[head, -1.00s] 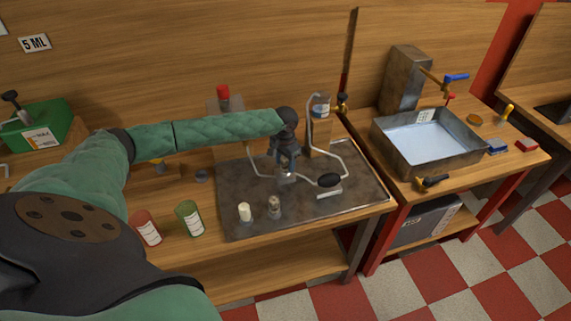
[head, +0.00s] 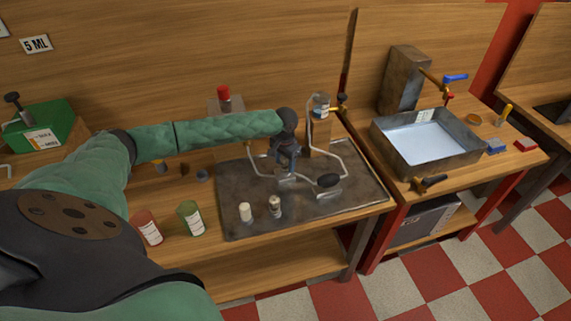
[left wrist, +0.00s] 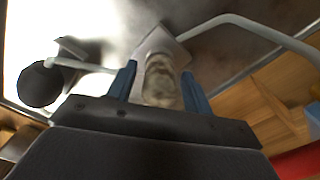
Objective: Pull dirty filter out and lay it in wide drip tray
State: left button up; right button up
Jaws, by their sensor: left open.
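My left gripper (head: 286,166) points down over a small pale housing (head: 285,182) on the dark drip tray (head: 240,185). In the left wrist view, a stained, brownish-grey cylinder, which looks like the dirty filter (left wrist: 160,80), stands in the pale square housing (left wrist: 162,42). The open fingers of my left gripper (left wrist: 158,84) are on either side of it; I cannot tell whether they touch it. In the head view the gripper hides the filter. My right gripper is not in view.
Two small cylinders, one white (head: 245,212) and one greyish (head: 275,206), stand on the tray's front part. Red (head: 148,227) and green (head: 190,218) cans stand left. A water-filled basin (head: 425,165) is at right.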

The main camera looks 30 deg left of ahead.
pick_arm(q)
jog(key=c, duration=0.9)
jog(key=shift+r+p, duration=0.65)
jog(key=shift+p, duration=0.25)
jog(key=shift+r+p, duration=1.65)
jog(key=shift+p, duration=0.15)
